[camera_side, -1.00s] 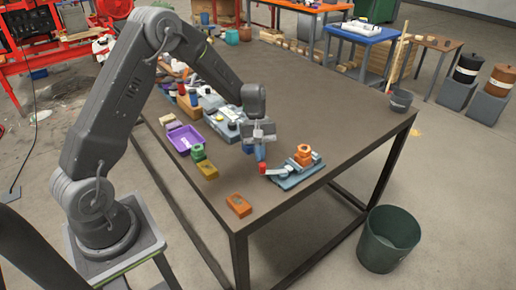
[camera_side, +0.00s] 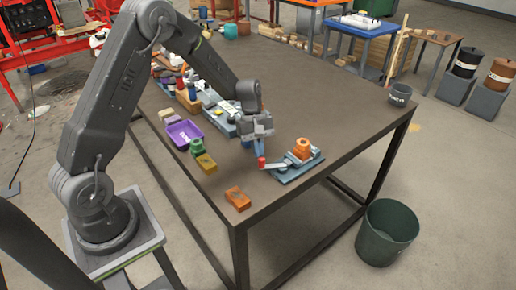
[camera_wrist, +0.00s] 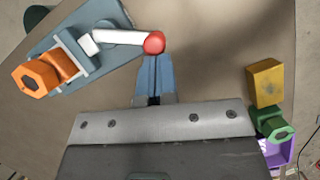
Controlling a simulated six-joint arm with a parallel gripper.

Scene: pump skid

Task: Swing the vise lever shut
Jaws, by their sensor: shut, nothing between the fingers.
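The vise (camera_side: 292,170) sits near the table's right front edge, with a blue-grey base (camera_wrist: 108,18) and an orange nut-topped block (camera_wrist: 35,78) at its jaws. Its pale lever (camera_wrist: 122,37) ends in a red knob (camera_wrist: 154,42) and sticks out from the vise, toward the left in the side view. The knob also shows in the side view (camera_side: 262,163). My gripper (camera_side: 258,153) is shut and empty, pointing down beside the knob. In the wrist view its blue fingertips (camera_wrist: 155,60) lie right at the knob's edge; I cannot tell whether they touch.
An orange block (camera_side: 238,199) lies near the front corner. A yellow block (camera_side: 206,162), a green part (camera_side: 196,146) and a purple tray (camera_side: 184,132) stand to the left. The table between them and the vise is clear.

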